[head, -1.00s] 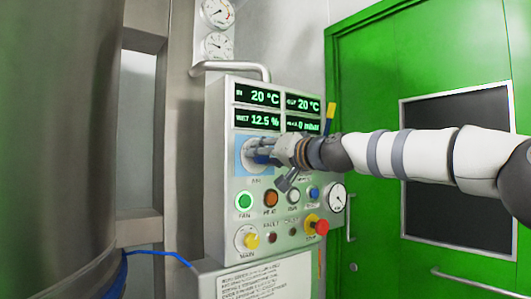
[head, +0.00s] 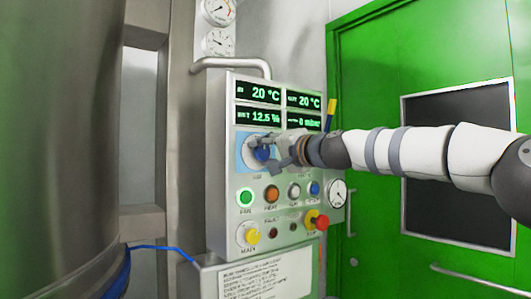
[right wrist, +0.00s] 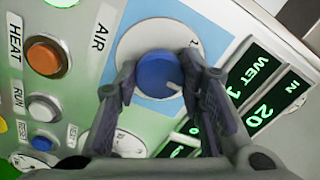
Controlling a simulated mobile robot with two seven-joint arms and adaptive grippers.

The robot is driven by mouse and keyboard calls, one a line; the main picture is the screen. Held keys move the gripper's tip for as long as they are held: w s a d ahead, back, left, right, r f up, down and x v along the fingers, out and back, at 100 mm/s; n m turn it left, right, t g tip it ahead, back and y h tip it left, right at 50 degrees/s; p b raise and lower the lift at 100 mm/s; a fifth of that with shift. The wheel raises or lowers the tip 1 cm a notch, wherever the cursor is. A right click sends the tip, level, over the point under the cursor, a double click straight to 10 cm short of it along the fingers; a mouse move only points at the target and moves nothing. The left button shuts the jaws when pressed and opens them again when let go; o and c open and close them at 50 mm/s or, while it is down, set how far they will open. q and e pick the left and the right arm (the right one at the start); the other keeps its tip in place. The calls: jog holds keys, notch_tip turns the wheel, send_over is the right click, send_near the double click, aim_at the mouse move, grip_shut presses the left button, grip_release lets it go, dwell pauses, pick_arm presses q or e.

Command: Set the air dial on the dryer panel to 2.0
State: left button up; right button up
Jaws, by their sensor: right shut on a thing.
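The dryer panel (head: 218,190) stands upright in the middle of the head view. The air dial (head: 262,154) is a blue knob on a pale round scale at its upper left, partly covered by my right gripper. In the right wrist view the blue knob (right wrist: 158,76) shows a white pointer line toward the lower right, and most scale marks are hidden. My right gripper (head: 270,152) is shut on the knob, with one finger on each side in the right wrist view (right wrist: 158,88). My left gripper is not in view.
Displays (head: 258,92) above the dial read 20 °C, 20 °C, 12.5 % and 0 mbar. Buttons (head: 272,194), a yellow main switch (head: 252,236) and a red stop knob (head: 318,220) sit below. A metal rail (head: 230,64) runs above; a steel vessel (head: 60,150) stands left.

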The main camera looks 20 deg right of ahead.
dwell(0.3)
jog(key=o, duration=1.1)
jog(key=shift+a, duration=0.1)
jog(key=shift+o, duration=0.2)
jog(key=shift+s+d, duration=0.25)
jog(key=shift+s, duration=0.15)
jog(key=v, duration=1.1)
